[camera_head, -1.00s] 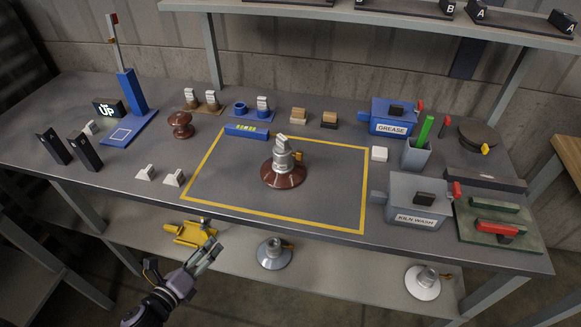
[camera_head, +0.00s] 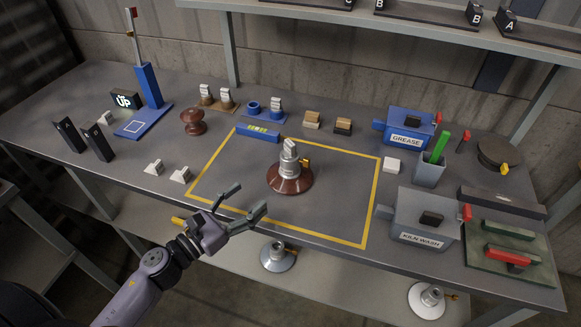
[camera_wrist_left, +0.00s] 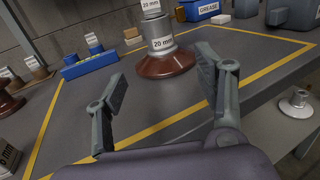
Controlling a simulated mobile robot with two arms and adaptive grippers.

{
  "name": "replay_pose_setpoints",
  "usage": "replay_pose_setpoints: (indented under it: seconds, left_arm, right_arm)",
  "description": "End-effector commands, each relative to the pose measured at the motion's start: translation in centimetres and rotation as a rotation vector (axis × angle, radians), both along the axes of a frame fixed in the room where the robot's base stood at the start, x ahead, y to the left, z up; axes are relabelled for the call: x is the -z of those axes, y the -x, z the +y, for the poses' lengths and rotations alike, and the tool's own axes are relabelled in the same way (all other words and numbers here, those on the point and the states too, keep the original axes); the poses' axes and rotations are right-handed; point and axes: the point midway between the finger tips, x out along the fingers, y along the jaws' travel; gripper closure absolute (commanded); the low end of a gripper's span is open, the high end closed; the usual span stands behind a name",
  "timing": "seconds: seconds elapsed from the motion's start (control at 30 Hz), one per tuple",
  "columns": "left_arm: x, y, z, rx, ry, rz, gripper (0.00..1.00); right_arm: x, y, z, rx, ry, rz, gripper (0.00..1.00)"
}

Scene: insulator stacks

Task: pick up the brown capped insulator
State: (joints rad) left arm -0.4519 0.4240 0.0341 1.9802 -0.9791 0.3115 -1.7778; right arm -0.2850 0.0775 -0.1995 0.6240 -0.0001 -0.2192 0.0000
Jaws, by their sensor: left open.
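The brown capped insulator (camera_head: 290,180) stands upright inside the yellow square on the table. It has a brown disc skirt, a grey metal cap, a pale piece on top and an orange pin at its side. In the left wrist view the insulator (camera_wrist_left: 166,62) stands ahead, between and beyond the fingers, with "20 mm" on its cap and its top cut off. My left gripper (camera_head: 250,197) is open and empty, to the left and near side of the insulator, apart from it, by the square's front edge. My right gripper is not in view.
A brown spool-shaped piece (camera_head: 193,122) stands left of the square, and a blue level (camera_head: 257,134) lies at its back edge. Grey KILN WASH (camera_head: 419,218) and blue GREASE (camera_head: 408,125) boxes stand right. Two pale white blocks (camera_head: 180,175) sit left. Other insulators (camera_head: 278,257) are on the lower shelf.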

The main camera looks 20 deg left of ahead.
Motion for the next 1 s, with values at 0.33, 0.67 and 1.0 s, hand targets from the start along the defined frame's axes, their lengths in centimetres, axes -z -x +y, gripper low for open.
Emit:
replay_pose_setpoints:
  seconds: [0.33, 0.67, 1.0]
  left_arm:
    - [-0.3, -6.0, -2.8, -0.001, 0.001, -0.002, 0.36]
    - [-0.4, -8.8, -4.1, -0.001, 0.004, -0.001, 0.36]
    - [0.0, -11.6, -5.4, 0.0, 0.001, 0.0, 0.36]
  right_arm:
    - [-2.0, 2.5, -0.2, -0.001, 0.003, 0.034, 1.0]
    - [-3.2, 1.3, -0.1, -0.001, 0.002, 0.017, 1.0]
    - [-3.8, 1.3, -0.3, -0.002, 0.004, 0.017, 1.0]
